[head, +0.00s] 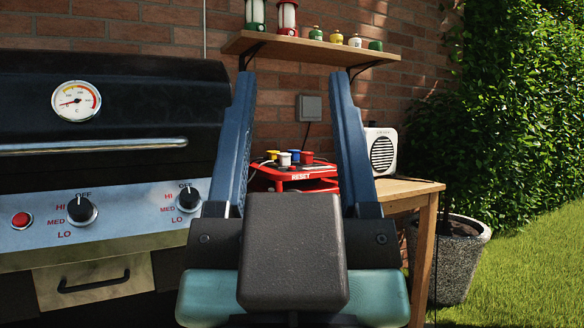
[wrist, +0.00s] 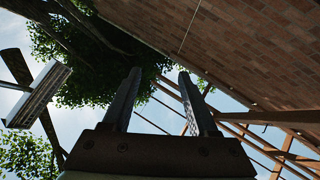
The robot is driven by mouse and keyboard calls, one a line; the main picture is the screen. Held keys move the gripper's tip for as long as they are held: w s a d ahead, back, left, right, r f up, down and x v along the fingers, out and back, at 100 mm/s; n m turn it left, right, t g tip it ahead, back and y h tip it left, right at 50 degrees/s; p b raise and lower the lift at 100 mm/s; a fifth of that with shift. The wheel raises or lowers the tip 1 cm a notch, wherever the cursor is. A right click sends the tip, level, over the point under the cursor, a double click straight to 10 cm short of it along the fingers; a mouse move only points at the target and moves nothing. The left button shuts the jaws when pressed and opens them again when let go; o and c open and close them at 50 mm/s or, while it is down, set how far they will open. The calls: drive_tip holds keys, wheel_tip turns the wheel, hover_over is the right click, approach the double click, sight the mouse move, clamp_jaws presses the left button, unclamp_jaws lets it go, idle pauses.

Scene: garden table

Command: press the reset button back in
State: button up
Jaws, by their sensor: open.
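A red device (head: 275,172) with a white RESET label on its front edge stands on the wooden table in the head view, seen between my gripper's fingers. Several small coloured pieces, yellow, white, blue and red, sit on its top. I cannot tell which part is the reset button or whether it sticks out. My gripper (head: 293,80) is open and empty, fingers pointing up in the head view, in front of the device and apart from it. In the wrist view my gripper (wrist: 160,73) faces foliage and sky, and the red device does not show.
A black grill (head: 110,110) with knobs and a red button (head: 21,220) fills the left. A wooden shelf (head: 310,49) with lanterns and small canisters hangs on the brick wall above. A white speaker-like box (head: 381,151) stands on the wooden table (head: 410,188). A planter (head: 462,262) stands right.

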clamp_jaws()
idle(1.4)
